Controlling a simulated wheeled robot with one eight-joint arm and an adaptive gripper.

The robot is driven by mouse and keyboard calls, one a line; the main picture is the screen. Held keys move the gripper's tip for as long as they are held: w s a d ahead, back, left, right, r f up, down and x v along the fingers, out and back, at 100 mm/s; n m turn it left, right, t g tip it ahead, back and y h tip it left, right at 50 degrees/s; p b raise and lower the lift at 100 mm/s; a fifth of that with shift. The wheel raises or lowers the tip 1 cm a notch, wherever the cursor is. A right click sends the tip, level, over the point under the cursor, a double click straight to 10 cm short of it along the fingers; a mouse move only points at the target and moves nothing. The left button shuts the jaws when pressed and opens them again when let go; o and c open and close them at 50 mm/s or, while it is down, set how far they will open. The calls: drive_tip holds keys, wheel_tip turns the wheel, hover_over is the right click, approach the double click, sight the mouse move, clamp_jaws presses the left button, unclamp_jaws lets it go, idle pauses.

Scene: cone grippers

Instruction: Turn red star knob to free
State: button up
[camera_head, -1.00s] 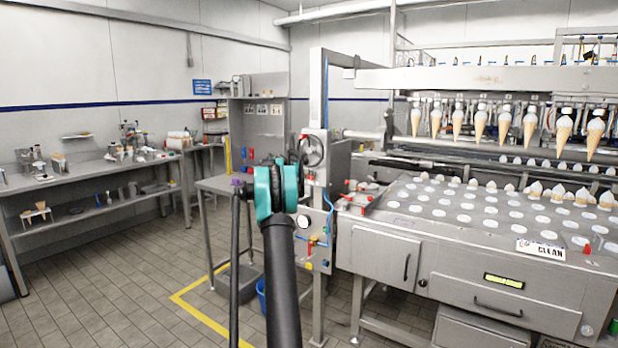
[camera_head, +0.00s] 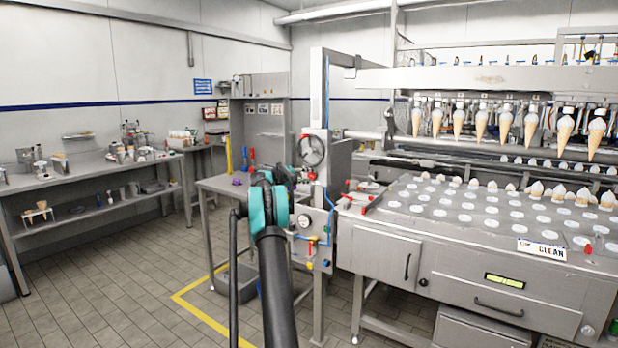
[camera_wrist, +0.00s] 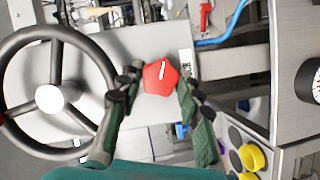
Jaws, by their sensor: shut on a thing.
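The red star knob (camera_wrist: 161,77) sits in the middle of the wrist view, on a light grey panel. It has a white mark that stands nearly upright, leaning slightly right at its top. My gripper (camera_wrist: 159,79) has its dark-tipped green fingers on the left and right sides of the knob and is shut on it. In the head view my gripper (camera_head: 293,174) is at the machine's upright post, below the handwheel. The knob is hard to make out there behind my arm.
A black handwheel (camera_wrist: 50,97) with a pale hub is close left of my fingers; it also shows in the head view (camera_head: 312,150). A round gauge (camera_wrist: 311,80), a blue hose (camera_wrist: 226,27) and a yellow knob (camera_wrist: 251,158) lie to the right.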

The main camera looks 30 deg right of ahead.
drive_tip(key=shift+f+n+h, duration=0.15)
drive_tip(key=shift+n+h, duration=0.65)
drive_tip(key=shift+n, duration=0.9)
drive_tip(key=o, duration=1.2)
drive_tip(key=shift+c, duration=0.2)
